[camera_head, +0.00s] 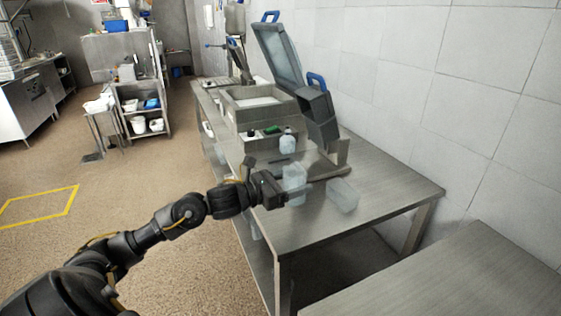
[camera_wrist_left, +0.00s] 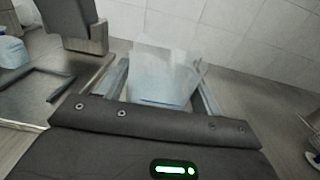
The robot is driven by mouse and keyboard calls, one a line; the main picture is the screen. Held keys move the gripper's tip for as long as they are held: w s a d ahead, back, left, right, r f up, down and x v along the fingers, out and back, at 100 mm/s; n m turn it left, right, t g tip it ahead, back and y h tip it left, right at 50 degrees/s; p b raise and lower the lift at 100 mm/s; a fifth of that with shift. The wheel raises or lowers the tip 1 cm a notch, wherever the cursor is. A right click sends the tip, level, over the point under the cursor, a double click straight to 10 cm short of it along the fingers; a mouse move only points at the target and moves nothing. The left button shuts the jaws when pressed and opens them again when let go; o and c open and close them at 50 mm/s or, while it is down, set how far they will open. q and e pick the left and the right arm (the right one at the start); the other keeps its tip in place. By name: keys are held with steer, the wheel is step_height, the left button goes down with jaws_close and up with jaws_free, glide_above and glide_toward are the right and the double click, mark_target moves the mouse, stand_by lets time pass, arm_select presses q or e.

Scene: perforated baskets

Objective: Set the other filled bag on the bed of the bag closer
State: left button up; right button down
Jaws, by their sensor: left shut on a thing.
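My left gripper (camera_head: 290,192) reaches over the steel table and is shut on a pale, translucent filled bag (camera_head: 294,176). In the left wrist view the bag (camera_wrist_left: 163,72) stands between my two fingers (camera_wrist_left: 160,95), its loose top spread open. The bag closer (camera_head: 320,122), a dark upright head with a blue handle, stands just behind the held bag; its base is partly hidden. Another filled bag (camera_head: 287,142) stands to the left of the closer, and a pale bag also shows at the left edge of the left wrist view (camera_wrist_left: 11,50). My right gripper is not in view.
A clear, box-like object (camera_head: 342,196) lies on the table (camera_head: 385,192) to the right of the held bag. A machine with a raised lid (camera_head: 278,55) stands farther back. Another steel tabletop (camera_head: 450,285) is at the lower right. The tiled wall runs behind.

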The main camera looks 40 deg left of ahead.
arm_select(q)
steer(key=s+d+f, duration=0.8)
steer(key=s+d, duration=0.3)
steer(key=s, duration=0.2)
steer(key=shift+s+d+f, duration=0.2)
steer(key=shift+d+f, duration=0.1)
steer(key=shift+d, duration=0.1)
